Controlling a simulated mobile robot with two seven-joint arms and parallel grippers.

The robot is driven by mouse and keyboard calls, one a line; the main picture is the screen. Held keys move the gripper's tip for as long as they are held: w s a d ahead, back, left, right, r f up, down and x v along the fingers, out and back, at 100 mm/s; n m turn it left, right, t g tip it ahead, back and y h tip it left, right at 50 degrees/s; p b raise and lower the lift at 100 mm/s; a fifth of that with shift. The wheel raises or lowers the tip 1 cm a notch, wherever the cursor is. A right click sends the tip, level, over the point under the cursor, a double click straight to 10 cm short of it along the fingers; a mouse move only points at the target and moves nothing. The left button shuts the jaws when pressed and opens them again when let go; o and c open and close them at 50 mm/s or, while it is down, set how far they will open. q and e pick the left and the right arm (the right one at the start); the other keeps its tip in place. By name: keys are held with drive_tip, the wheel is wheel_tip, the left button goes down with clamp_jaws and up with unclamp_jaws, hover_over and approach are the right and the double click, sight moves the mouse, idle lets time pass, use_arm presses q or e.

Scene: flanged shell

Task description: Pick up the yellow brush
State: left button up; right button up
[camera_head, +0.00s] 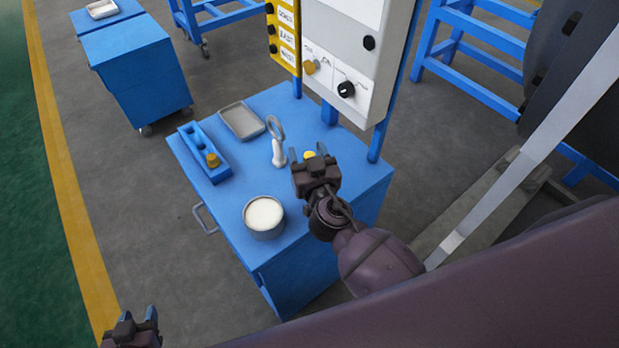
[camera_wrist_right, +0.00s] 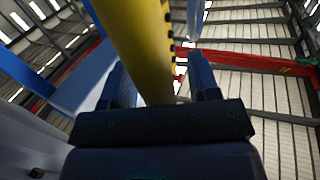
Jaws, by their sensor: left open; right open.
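A small yellow piece (camera_head: 310,155) shows between the fingers of my right gripper (camera_head: 307,153) in the head view, over the right part of the blue cabinet top; it may be part of the yellow brush, mostly hidden by the gripper. I cannot tell whether the fingers surround it or are above it. The right gripper is open. A second yellow-orange round piece (camera_head: 212,159) sits at the near end of a blue holder (camera_head: 196,143); I cannot tell what it is. My left gripper (camera_head: 140,316) is open and empty at the bottom left, away from the cabinet.
The blue cabinet (camera_head: 225,212) also carries a grey tray (camera_head: 242,120), a white ring-headed stand (camera_head: 278,145) and a round tub (camera_head: 264,216). A control panel (camera_head: 345,45) with a yellow strip (camera_head: 283,35) rises behind. The wrist view shows a yellow upright (camera_wrist_right: 140,45) close by.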

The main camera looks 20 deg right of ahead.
use_arm(q)
drive_tip(key=shift+w, duration=0.1)
use_arm(e)
drive_tip(key=c, duration=1)
drive_tip(key=shift+r, duration=0.1)
